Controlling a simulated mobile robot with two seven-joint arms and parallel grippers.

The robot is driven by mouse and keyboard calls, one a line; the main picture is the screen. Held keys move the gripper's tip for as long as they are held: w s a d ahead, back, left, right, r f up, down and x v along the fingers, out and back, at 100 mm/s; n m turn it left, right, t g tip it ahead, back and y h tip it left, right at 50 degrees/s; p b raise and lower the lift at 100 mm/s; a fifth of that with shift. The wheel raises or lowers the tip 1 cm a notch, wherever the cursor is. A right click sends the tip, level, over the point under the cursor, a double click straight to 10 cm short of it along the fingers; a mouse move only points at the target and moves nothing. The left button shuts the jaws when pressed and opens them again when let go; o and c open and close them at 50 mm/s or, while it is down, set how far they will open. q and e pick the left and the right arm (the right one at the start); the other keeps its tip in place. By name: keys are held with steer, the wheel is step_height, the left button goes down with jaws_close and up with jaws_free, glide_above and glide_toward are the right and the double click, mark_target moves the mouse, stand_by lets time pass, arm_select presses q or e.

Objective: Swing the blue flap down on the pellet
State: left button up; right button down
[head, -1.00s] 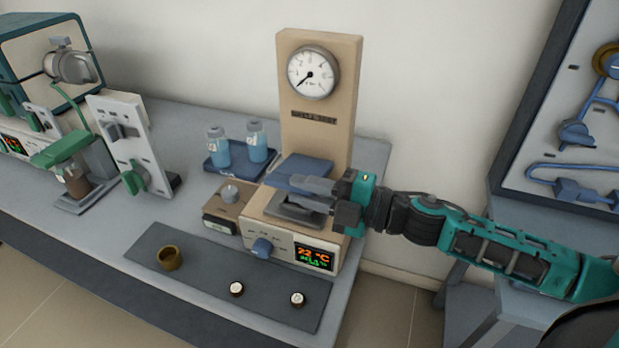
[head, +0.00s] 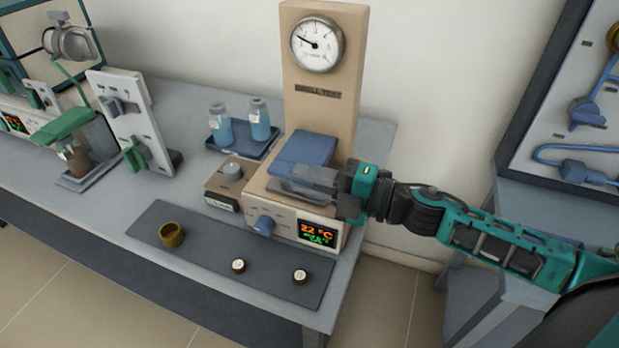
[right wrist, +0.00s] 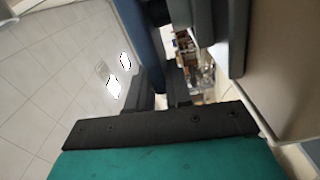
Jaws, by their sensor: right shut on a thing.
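The blue flap (head: 305,149) lies low and close to flat on top of the beige press-like unit (head: 258,186), in front of the tall gauge column. My right gripper (head: 302,184) reaches in from the right, at the flap's front edge, with its jaws shut on it. A blue edge (right wrist: 143,45) shows beside the fingers in the right wrist view, where the contact itself is not clear. No pellet shows under the flap; that space is hidden by the flap and gripper. My left gripper is not in view.
The gauge (head: 316,44) tops the column. Two bottles stand on a blue tray (head: 218,143) behind left. A dark mat (head: 205,262) in front holds a brass cup (head: 171,235) and two small white-topped discs. A white panel (head: 127,115) stands farther left.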

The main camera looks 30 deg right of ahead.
steer(key=c, duration=1.4)
jaws_free()
steer(key=shift+f, duration=0.3)
steer(key=shift+c, duration=0.2)
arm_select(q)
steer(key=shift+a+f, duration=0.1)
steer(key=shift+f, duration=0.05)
arm_select(e)
steer(key=shift+o, duration=0.2)
steer(key=shift+d, duration=0.1)
steer(key=shift+s+d, duration=0.4)
steer(key=shift+s, duration=0.15)
arm_select(q)
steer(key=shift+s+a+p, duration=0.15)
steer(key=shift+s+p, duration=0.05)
steer(key=shift+p, duration=0.1)
arm_select(e)
steer(key=v, duration=1.1)
steer(key=shift+s, duration=0.2)
steer(key=shift+d+r, duration=0.1)
steer(key=shift+d, duration=0.05)
